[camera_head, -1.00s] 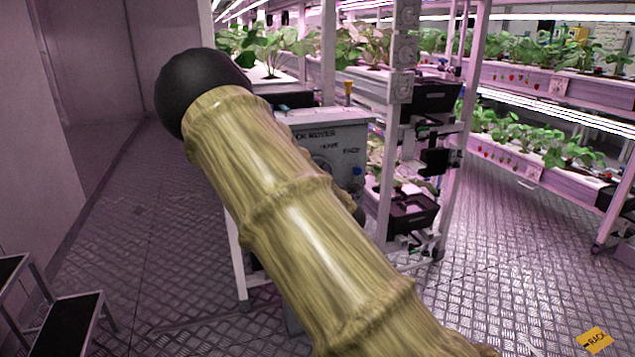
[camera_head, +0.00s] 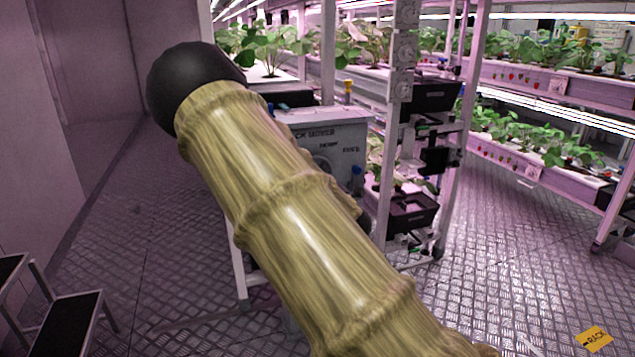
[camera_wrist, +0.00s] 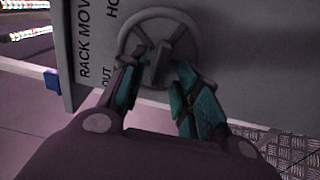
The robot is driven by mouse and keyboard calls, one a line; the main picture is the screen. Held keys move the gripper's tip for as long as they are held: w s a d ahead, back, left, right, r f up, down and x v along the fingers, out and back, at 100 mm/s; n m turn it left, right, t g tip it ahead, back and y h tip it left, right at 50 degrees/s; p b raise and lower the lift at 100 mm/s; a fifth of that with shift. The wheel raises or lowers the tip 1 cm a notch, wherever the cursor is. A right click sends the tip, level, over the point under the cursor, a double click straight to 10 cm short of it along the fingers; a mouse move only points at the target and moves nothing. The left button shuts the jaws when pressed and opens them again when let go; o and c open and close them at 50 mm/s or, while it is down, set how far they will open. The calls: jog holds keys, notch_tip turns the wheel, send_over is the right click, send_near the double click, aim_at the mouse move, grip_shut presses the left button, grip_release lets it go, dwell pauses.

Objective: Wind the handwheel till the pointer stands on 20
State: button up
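The grey handwheel (camera_wrist: 188,24) with its rim, spokes and raised hub shows in the wrist view, on the face of a grey box (camera_wrist: 235,70) lettered RACK MOVER. My gripper (camera_wrist: 160,57) is in front of the wheel, its two teal-padded fingers apart on either side of the hub. A gap shows between the fingers; I cannot tell if either touches the wheel. In the head view the box (camera_head: 345,133) stands behind my arm, which hides most of the wheel. I cannot make out the pointer or its scale in either view.
Racks of leafy plants stand behind the box and at right. A black tray (camera_head: 411,214) sits low on the rack beside it. A step stool (camera_head: 65,325) is at lower left. A yellow RACK label (camera_head: 594,340) lies there.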

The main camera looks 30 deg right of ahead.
jog(key=v, duration=0.9)
jog(key=s+a+f+m+g, duration=0.2)
jog(key=s+f+m+g, duration=0.15)
jog(key=f, duration=0.65)
jog(key=s+a+f+m+g, duration=0.2)
jog(key=s+f, duration=0.3)
jog(key=f, duration=0.4)
jog(key=s+a+f+m+g, duration=0.2)
jog(key=s+f, duration=0.2)
jog(key=f, duration=0.6)
jog(key=s+a+f+m+g+y, duration=0.25)
jog(key=s+a+f, duration=0.35)
jog(key=s+f, duration=0.3)
jog(key=s+a+f+m+g+y, duration=0.1)
jog(key=s+a+f+m+g, duration=0.25)
jog(key=s+a+f, duration=0.5)
jog(key=s+a+m+g, duration=0.2)
jog(key=s+a+g, duration=0.2)
jog(key=s, duration=0.7)
notch_tip(320, 180, up, 26)
jog(key=p, duration=2.6)
jog(key=shift+s+a+f+y+p, duration=0.15)
jog(key=shift+s+a+y+p, duration=0.15)
jog(key=shift+a+y, duration=0.2)
